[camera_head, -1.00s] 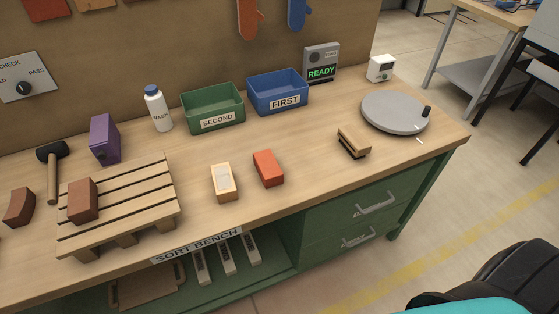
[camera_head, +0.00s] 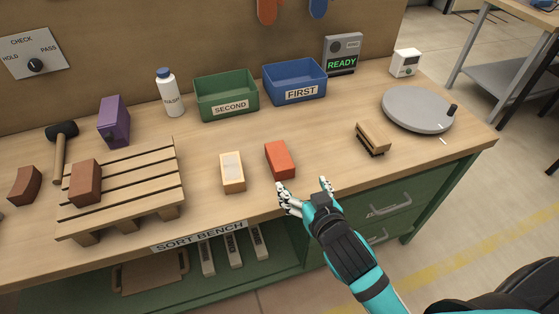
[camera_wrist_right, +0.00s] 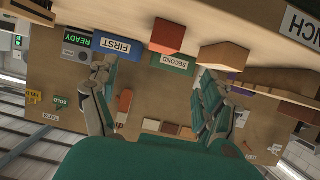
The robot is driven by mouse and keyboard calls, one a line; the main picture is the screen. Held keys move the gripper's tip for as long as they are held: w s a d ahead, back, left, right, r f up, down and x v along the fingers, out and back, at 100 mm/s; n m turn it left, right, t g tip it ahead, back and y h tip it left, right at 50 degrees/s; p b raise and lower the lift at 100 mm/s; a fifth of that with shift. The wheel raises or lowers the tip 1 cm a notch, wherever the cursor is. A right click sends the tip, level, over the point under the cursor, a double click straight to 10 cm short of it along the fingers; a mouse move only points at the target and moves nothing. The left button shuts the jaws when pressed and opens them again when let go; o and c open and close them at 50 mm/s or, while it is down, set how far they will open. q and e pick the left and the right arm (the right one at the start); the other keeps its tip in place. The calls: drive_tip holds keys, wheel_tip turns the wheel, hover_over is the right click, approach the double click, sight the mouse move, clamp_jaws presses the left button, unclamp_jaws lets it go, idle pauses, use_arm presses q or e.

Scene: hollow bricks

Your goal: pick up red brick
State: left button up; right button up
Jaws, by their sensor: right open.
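The red brick (camera_head: 280,160) lies on the bench top near the front edge, right of a cream-topped brick (camera_head: 232,172). My right gripper (camera_head: 306,188) is open and empty at the bench's front edge, just in front and to the right of the red brick, apart from it. In the right wrist view, which is upside down, the red brick (camera_wrist_right: 168,37) shows beyond the gap between the open fingers (camera_wrist_right: 158,75). My left gripper is not in view.
A wooden brush (camera_head: 373,138) and a grey turntable (camera_head: 418,109) stand to the right. The green SECOND bin (camera_head: 227,96) and blue FIRST bin (camera_head: 295,82) are behind. A slatted pallet (camera_head: 150,178) carries a brown brick (camera_head: 85,183) at the left.

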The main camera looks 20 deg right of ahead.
sight(280, 158)
drive_tip(key=p+x, duration=0.1)
drive_tip(key=x, duration=1)
drive_tip(key=shift+w+f, duration=0.1)
drive_tip(key=shift+w, duration=0.15)
drive_tip(key=shift+a+r+p+x, duration=0.1)
drive_tip(key=shift+p+x, duration=0.1)
drive_tip(key=shift+x, duration=0.7)
drive_tip(key=shift+a+r+p+x, duration=0.15)
drive_tip(key=shift+p+x, duration=0.1)
drive_tip(key=shift+x, duration=0.65)
drive_tip(key=shift+a+r+p+x, duration=0.1)
drive_tip(key=shift+p+x, duration=0.1)
drive_tip(key=shift+x, duration=0.7)
drive_tip(key=shift+w, duration=0.1)
drive_tip(key=shift+c, duration=0.4)
clamp_jaws()
